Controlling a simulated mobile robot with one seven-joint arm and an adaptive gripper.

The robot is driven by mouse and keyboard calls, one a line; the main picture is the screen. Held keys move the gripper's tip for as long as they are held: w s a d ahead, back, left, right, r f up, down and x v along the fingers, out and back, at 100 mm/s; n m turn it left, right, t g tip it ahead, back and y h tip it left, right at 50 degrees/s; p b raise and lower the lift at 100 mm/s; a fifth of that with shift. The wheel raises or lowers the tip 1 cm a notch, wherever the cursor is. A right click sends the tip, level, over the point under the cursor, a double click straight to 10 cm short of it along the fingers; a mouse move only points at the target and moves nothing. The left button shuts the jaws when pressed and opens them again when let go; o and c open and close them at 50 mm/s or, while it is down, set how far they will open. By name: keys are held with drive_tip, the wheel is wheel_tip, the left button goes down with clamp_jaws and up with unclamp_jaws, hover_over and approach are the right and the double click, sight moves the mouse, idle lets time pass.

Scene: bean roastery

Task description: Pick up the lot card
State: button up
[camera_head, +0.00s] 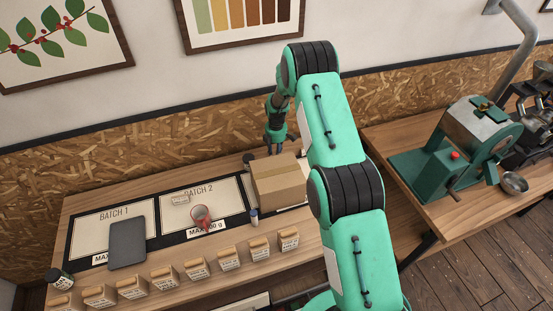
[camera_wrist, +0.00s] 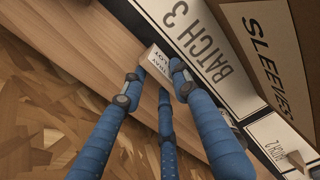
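A small pale card-like piece (camera_wrist: 158,60) with printed text lies at the table edge beside the BATCH 3 mat in the wrist view; its text is too small to read surely, so I cannot tell whether it is the lot card. My gripper (camera_wrist: 156,78) has its blue fingers spread around that piece, with no clear grip on it. In the head view my gripper (camera_head: 275,144) points down behind the cardboard box, and the piece is hidden there.
The cardboard box (camera_head: 278,182), marked SLEEVES in the wrist view (camera_wrist: 262,50), stands close to my gripper. A green machine (camera_head: 470,140) stands right.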

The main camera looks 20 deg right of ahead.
drive_tip(key=shift+r, duration=0.15)
idle(0.3)
drive_tip(key=shift+r+b, duration=0.45)
drive_tip(key=shift+r, duration=4.4)
drive_tip(key=shift+a, duration=0.1)
drive_tip(key=shift+c, duration=0.2)
drive_tip(key=s+a+b, duration=0.3)
drive_tip(key=a, duration=0.7)
drive_tip(key=s+a+b, duration=0.2)
drive_tip(key=s+a, duration=0.2)
drive_tip(key=a, duration=0.6)
drive_tip(key=s+a+b, duration=0.3)
drive_tip(key=s+a, duration=0.1)
drive_tip(key=a, duration=0.6)
drive_tip(key=shift+r+b, duration=0.15)
drive_tip(key=shift+b, duration=0.2)
drive_tip(key=shift+f, duration=3.15)
